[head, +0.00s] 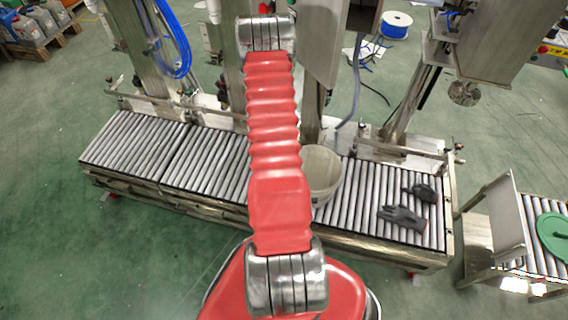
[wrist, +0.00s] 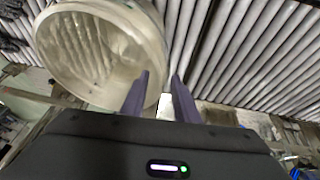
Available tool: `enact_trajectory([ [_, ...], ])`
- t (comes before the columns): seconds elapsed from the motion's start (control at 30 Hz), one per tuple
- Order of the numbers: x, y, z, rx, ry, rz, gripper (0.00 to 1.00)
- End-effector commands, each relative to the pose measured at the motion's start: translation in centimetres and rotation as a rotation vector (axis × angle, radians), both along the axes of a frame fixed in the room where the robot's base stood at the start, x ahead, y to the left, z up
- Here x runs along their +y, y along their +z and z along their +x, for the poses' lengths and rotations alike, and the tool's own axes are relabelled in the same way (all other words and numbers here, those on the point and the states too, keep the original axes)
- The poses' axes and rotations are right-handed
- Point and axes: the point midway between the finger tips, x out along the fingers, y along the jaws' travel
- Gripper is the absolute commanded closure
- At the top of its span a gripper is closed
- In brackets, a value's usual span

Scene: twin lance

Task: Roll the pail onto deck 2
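A whitish, translucent pail (head: 322,172) stands upright on the roller conveyor, right of my red arm, which hides its left part in the head view. The roller bed shows a left section (head: 128,140), a middle section (head: 205,165) and a right section (head: 355,200); I see no deck numbers. In the wrist view the open-topped pail (wrist: 95,55) fills the upper left. My gripper (wrist: 160,75) is open, its two dark fingers apart at the pail's rim, one overlapping the pail, the other just outside it. I cannot tell whether they touch. The head view hides the gripper.
Dark gloves (head: 402,217) lie on the right section's rollers. Metal columns (head: 318,60) and a guide rail stand behind the conveyor. A separate roller stand at right carries a green lid (head: 555,237). The left and middle rollers look clear.

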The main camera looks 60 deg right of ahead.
Motion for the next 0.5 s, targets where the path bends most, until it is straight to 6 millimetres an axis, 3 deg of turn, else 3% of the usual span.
enact_trajectory([
  [0.5,-2.2,-5.3,-0.1,0.000,-0.001,0.001,0.72],
])
